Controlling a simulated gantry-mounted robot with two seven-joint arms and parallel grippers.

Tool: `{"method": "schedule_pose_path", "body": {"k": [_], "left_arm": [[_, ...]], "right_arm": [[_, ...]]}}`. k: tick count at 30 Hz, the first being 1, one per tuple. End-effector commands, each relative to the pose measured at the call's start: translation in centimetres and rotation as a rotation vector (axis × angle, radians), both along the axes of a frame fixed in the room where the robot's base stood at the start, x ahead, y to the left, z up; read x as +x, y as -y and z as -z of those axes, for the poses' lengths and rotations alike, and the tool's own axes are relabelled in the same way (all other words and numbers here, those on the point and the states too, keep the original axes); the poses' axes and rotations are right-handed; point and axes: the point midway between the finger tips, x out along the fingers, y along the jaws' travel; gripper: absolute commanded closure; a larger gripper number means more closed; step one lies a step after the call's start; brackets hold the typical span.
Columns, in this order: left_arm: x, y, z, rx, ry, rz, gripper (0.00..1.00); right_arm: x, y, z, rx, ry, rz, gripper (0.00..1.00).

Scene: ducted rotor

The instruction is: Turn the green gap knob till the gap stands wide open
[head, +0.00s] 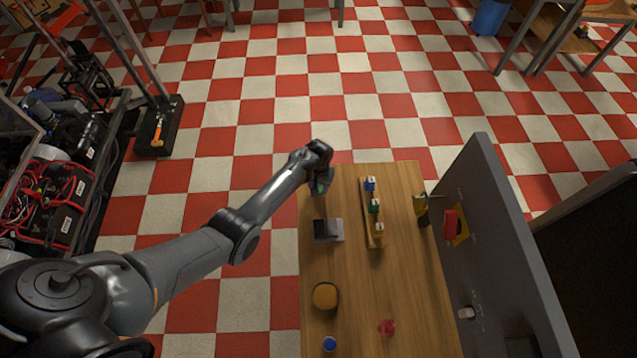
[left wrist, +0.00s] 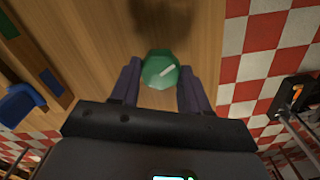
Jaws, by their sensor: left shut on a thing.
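The green gap knob (left wrist: 160,70) is faceted and has a white pointer line, slanting up to the right in the left wrist view. My left gripper (left wrist: 158,84) has one dark finger on each side of it and is shut on it. In the head view my left gripper (head: 322,186) is at the far left corner of the wooden table, and only a bit of green shows under it. The gap itself cannot be made out. My right gripper is not in view.
On the table (head: 400,290), a wooden rail (head: 366,212) carries blue, green and pale pieces. A dark block on a pale plate (head: 336,230), an orange-brown round thing (head: 325,296), a blue cap (head: 329,344) and a red piece (head: 386,327) lie nearer. A grey panel (head: 490,220) stands at right.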

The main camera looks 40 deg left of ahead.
Motion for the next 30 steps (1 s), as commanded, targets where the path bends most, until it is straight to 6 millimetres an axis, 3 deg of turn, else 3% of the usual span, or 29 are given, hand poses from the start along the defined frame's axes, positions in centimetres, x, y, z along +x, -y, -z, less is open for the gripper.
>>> {"method": "schedule_pose_path", "body": {"k": [15,30], "left_arm": [[0.03,0.0,-0.07,0.0,0.0,0.303,0.85],[0.04,0.03,0.0,0.0,0.001,0.341,0.85]], "right_arm": [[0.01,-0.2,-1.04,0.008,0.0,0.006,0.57],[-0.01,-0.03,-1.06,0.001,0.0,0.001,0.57]]}}
